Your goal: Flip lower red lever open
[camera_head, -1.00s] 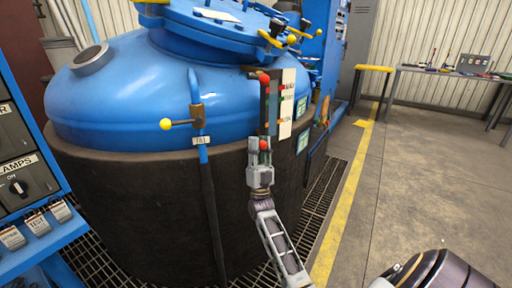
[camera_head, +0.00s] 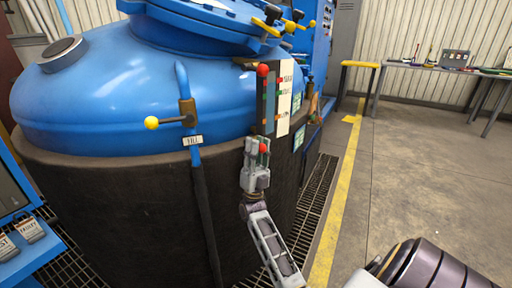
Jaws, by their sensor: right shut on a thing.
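The lower red lever knob (camera_head: 263,148) shows between the fingers of my right gripper (camera_head: 256,150), at the bottom of the lever panel (camera_head: 284,98) on the furnace's right front. The gripper is shut on this lever, and its fingers hide most of the lever's stem. The upper red lever knob (camera_head: 263,70) stands free above it at the top of the panel. My left gripper is outside the view.
The blue furnace (camera_head: 110,95) with its dark lower body fills the left and middle. A yellow-knobbed valve handle (camera_head: 152,122) juts out left of the panel. Floor grating (camera_head: 318,185) borders the furnace. Open concrete floor (camera_head: 420,170) lies to the right.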

